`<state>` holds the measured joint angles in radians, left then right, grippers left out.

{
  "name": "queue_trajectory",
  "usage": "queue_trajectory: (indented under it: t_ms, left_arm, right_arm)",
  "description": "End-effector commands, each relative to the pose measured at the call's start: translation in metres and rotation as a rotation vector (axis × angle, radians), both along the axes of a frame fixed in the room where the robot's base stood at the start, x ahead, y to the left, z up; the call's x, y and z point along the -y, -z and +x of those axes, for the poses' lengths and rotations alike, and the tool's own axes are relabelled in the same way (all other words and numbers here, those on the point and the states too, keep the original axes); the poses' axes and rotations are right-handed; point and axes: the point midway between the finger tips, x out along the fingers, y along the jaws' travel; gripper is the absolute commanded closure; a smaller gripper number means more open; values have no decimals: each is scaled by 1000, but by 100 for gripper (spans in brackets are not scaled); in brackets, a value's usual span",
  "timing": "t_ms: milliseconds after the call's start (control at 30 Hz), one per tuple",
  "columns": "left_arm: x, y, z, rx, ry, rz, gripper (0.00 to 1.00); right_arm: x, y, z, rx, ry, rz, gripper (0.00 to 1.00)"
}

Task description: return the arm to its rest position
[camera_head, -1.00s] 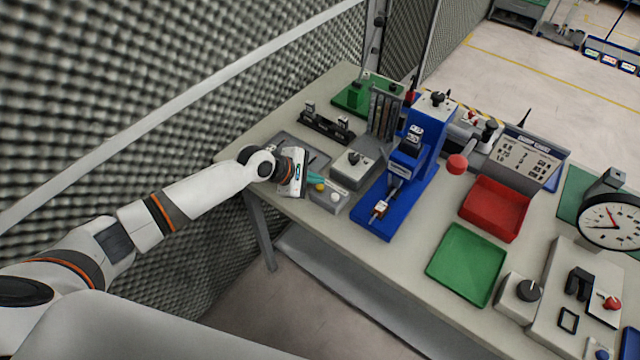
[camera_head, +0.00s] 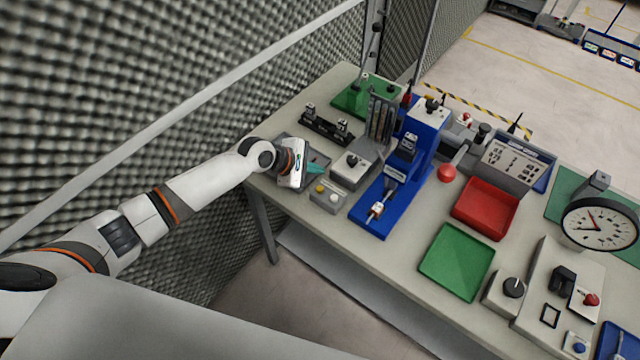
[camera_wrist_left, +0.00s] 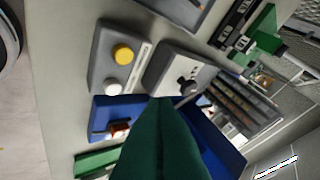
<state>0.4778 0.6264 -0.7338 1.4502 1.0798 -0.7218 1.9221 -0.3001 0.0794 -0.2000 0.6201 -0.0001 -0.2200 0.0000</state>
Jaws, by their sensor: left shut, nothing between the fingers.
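My left arm reaches in from the left in the head view. My left gripper (camera_head: 314,168) is over the table's near left end, just above and beside the button box (camera_head: 327,196) with its yellow and white buttons. Its teal fingers are shut with nothing between them. In the left wrist view the shut green fingers (camera_wrist_left: 161,135) cover the lower middle, and the button box (camera_wrist_left: 119,60) lies beyond them at upper left. The grey knob box (camera_head: 351,169) is just right of the gripper. My right gripper is in neither view.
The blue press (camera_head: 384,203), red tray (camera_head: 485,208), green tray (camera_head: 457,262) and clock (camera_head: 600,223) stand further right on the table (camera_head: 330,225). A black rail fixture (camera_head: 325,128) is behind the gripper. A foam wall (camera_head: 120,90) runs close along the arm's left.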

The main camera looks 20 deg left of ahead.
Motion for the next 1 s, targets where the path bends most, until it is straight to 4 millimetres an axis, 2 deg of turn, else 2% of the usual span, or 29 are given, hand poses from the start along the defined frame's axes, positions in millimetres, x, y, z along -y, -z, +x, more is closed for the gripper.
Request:
queue_trajectory:
  t_ms: [700,767,867,1000]
  left_arm:
    - [4,2,-4,5,19,9,100]
    - [14,6,-14,17,67,29,100]
    - [40,15,-47,73,229,112,100]
    - [77,21,-112,225,551,302,100]
  right_arm:
    - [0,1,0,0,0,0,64]
    - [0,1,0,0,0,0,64]
    - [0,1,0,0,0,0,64]
    - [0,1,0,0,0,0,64]
